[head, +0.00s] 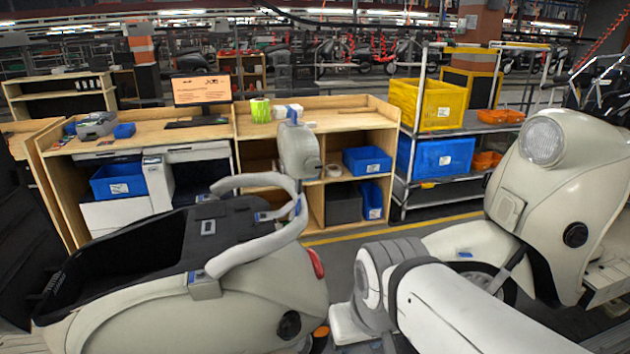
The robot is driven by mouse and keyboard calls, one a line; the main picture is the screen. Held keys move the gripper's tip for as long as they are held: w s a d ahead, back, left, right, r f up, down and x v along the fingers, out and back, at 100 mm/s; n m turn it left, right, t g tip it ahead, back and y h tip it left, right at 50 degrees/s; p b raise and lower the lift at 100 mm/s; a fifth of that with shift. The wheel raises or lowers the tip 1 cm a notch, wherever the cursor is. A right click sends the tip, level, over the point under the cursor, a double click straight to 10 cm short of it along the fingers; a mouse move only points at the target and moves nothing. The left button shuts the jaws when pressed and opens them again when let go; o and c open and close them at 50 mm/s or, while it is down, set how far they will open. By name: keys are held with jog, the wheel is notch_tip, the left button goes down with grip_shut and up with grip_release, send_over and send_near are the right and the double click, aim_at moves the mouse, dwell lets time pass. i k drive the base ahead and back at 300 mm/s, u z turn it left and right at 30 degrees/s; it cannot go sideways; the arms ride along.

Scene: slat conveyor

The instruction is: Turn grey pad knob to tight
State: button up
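A grey pad (298,151) stands upright on the grab rail (262,240) at the rear of a cream scooter body (200,320), left of centre in the head view. A small round feature shows low on the pad's right side. I cannot tell whether it is the knob or how it is set. My white arm reaches in from the lower right and bends at a grey joint right of the scooter's tail. My gripper is not in view, so its state and any contact are hidden.
A second cream scooter (565,190) with a round headlamp stands at the right. Behind are a wooden workbench (330,118) and a metal shelf cart (475,128) with yellow, blue and orange bins. A strip of floor between the two scooters is partly filled by my arm.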

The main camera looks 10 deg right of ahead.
aim_at(314, 167)
jog(key=z, duration=0.35)
jog(key=k, duration=1.05)
jog(key=z, duration=0.6)
jog(key=i, duration=0.75)
jog(key=z, duration=0.1)
jog(key=k, duration=0.85)
jog(key=u, duration=0.2)
jog(key=i, duration=0.8)
jog(key=z, duration=0.1)
